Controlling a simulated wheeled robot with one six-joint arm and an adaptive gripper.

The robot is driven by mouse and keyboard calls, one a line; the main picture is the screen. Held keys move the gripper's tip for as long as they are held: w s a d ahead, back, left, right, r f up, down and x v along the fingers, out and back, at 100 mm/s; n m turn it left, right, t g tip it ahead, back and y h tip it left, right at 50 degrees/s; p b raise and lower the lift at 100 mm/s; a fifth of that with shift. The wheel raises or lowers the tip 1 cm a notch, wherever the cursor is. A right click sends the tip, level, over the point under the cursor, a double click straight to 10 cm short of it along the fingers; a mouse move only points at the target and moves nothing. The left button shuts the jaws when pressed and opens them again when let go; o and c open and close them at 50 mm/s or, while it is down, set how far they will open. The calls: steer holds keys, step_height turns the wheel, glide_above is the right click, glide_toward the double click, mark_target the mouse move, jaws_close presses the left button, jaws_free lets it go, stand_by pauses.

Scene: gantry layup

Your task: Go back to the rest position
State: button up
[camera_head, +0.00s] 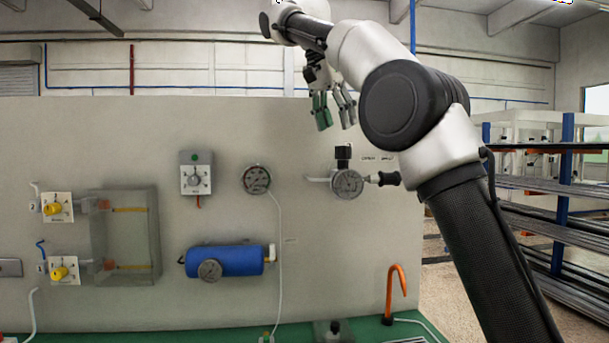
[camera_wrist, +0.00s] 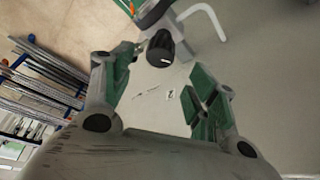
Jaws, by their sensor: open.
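My gripper (camera_head: 333,111) is up near the top edge of the grey panel in the head view, with its green-padded fingers pointing down. In the wrist view my gripper (camera_wrist: 165,100) has its two fingers spread apart with nothing between them. The gauge with a black handle (camera_head: 348,183) on the panel lies below my gripper in the head view. A black knob (camera_wrist: 160,48) shows beyond the fingers in the wrist view. My gripper touches nothing that I can see.
An orange hook (camera_head: 396,290) stands on the green bench. Racks (camera_head: 566,205) stand at the right.

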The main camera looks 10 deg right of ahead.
steer(key=s+d+f+n+y, duration=0.2)
steer(key=s+d+f+n, duration=0.5)
steer(key=s+d+f, duration=0.45)
steer(key=s+d+f+n+t, duration=0.1)
steer(key=s+d+f+n, duration=0.1)
steer(key=s+f, duration=0.8)
steer(key=s+d+f+n+t+y, duration=0.1)
steer(key=s+d+f+n, duration=0.1)
steer(key=s+f, duration=0.8)
steer(key=shift+d+f+y, duration=0.3)
steer(key=shift+d+f, duration=0.55)
steer(key=shift+d, duration=0.05)
